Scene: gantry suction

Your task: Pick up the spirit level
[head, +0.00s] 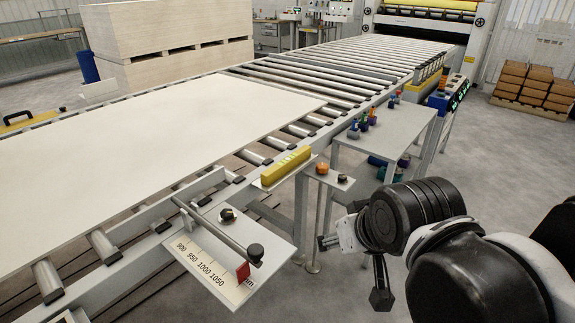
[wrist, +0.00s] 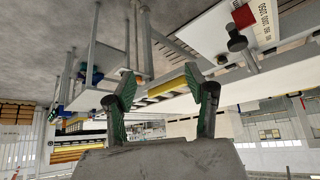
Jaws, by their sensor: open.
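The yellow spirit level (head: 286,166) lies on a small light ledge (head: 268,185) at the near side of the roller conveyor, in the middle of the head view. My gripper (head: 353,270) is to the right of and nearer than the level, apart from it, with its fingers spread and empty. In the wrist view, which appears upside down, my gripper (wrist: 160,78) shows two green-padded fingers apart.
An orange knob (head: 322,168) and a dark knob (head: 342,179) sit just right of the level. A measuring plate with a red marker (head: 243,271) juts out at the front. A large white board (head: 150,140) lies on the rollers. A side table (head: 385,130) holds small coloured items.

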